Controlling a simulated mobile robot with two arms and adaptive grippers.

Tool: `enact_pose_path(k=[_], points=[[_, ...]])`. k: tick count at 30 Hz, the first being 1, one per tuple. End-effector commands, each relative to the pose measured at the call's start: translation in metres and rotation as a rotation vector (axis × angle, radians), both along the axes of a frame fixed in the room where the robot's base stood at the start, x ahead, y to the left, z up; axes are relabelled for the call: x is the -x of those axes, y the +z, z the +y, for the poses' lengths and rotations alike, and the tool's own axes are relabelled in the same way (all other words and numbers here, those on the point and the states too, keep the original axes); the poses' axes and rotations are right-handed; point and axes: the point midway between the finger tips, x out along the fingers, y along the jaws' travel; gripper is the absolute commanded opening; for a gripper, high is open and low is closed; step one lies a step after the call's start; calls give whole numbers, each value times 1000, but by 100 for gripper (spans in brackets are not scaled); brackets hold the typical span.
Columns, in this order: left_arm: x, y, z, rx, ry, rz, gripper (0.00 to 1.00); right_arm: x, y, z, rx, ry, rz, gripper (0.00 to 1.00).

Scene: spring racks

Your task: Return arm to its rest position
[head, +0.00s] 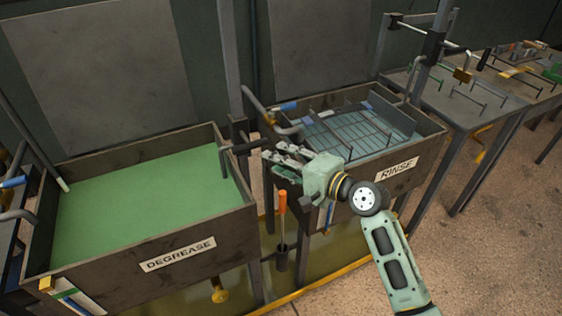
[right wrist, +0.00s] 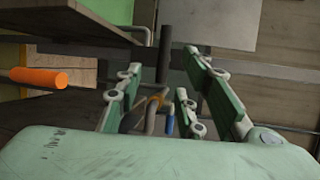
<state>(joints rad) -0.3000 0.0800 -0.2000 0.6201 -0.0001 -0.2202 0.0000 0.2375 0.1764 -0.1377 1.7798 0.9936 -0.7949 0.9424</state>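My right gripper (head: 278,153) is pale green with grey finger joints, and its arm comes in from the lower right in the head view. It hangs by the left end of the RINSE tank (head: 408,172), near the gap beside the DEGREASE tank (head: 205,262). In the right wrist view the fingers of the right gripper (right wrist: 164,78) stand apart with nothing between them. A dark bar and bent pipes show beyond the fingers; I cannot tell how close they are. My left gripper is not in view.
An orange-handled tool (head: 282,203) stands upright between the tanks; its orange handle (right wrist: 40,77) also shows in the right wrist view. A wire rack (head: 350,133) sits in the RINSE tank. A grey table (head: 460,105) stands at right. Bare floor (head: 480,250) lies at lower right.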

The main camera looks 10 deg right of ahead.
Motion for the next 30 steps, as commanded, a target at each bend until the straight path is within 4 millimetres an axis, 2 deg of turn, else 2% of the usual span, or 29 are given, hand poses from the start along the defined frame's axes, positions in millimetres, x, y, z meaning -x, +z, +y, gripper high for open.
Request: enact_pose_path(k=[9,11,13,14,17,18,21,25,30], points=[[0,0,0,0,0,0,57,1,-2,0,6,1,0,35],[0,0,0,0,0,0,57,6,-8,1,35,8,-1,35],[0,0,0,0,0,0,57,21,-25,2,112,28,-3,35],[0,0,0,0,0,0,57,31,-36,3,161,42,-3,35],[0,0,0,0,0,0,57,77,-80,-1,389,110,-7,35],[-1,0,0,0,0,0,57,100,-99,-5,500,146,-8,35],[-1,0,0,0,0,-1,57,158,-139,-23,769,249,3,35],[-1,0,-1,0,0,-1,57,217,-168,-49,1017,368,32,35],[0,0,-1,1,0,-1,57,274,-183,-80,1226,492,80,35]])
